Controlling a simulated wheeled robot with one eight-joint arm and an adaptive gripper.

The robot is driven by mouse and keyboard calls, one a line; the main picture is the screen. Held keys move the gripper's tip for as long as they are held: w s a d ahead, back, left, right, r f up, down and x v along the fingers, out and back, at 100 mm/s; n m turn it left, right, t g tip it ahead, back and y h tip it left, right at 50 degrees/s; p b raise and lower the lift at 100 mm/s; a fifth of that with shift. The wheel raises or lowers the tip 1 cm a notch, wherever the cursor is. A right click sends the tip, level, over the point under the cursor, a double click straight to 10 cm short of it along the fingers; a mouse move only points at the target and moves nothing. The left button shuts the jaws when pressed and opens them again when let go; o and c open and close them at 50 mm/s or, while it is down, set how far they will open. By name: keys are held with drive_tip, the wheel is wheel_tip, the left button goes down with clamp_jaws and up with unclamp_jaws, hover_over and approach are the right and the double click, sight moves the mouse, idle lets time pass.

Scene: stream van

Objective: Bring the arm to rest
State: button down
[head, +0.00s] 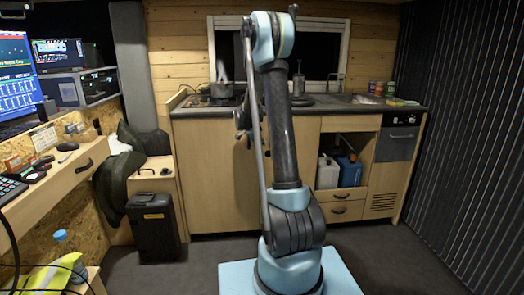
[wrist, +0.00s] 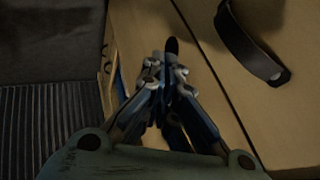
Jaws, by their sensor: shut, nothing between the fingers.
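My arm (head: 280,130) stands upright from its light blue base in the middle of the head view, bent over at the top. My gripper (wrist: 165,75) is shut and empty in the wrist view, its fingers meeting near the centre. In the wrist view it is over pale wooden cabinet fronts with a dark curved handle (wrist: 252,42). In the head view the gripper (head: 243,124) is small and dark, left of the upright arm link and in front of the kitchen cabinets (head: 222,180). The arm partly hides it there.
A counter with a pot (head: 221,89) and a sink runs along the back wall. A desk with monitors (head: 18,75) is at left, with a dark bin (head: 153,228) beyond it. Open shelves hold jugs (head: 348,171). Dark floor (head: 400,255) is clear at right.

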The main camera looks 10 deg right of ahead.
drive_tip(key=s+a+r+n+g+y, duration=0.1)
drive_tip(key=s+r+n, duration=0.2)
drive_tip(key=s, duration=0.7)
drive_tip(key=s+r+n+y, duration=0.1)
drive_tip(key=s+r+n, duration=0.25)
drive_tip(key=s, duration=0.55)
drive_tip(key=s+a+r+n+g, duration=0.1)
drive_tip(key=s+r+n, duration=0.15)
drive_tip(key=s, duration=0.75)
drive_tip(key=s+a+f+n+y, duration=0.1)
drive_tip(key=s+f+n, duration=0.2)
drive_tip(key=s, duration=0.5)
drive_tip(key=s+a+f+n+y, duration=0.1)
drive_tip(key=s+f+n, duration=0.1)
drive_tip(key=s, duration=0.7)
drive_tip(key=s+a+f+n+g+y, duration=0.1)
drive_tip(key=s+a+f+n, duration=0.1)
drive_tip(key=s, duration=0.6)
drive_tip(key=shift+s+f+n, duration=0.4)
drive_tip(key=shift+f+n, duration=0.4)
drive_tip(key=shift+n, duration=0.3)
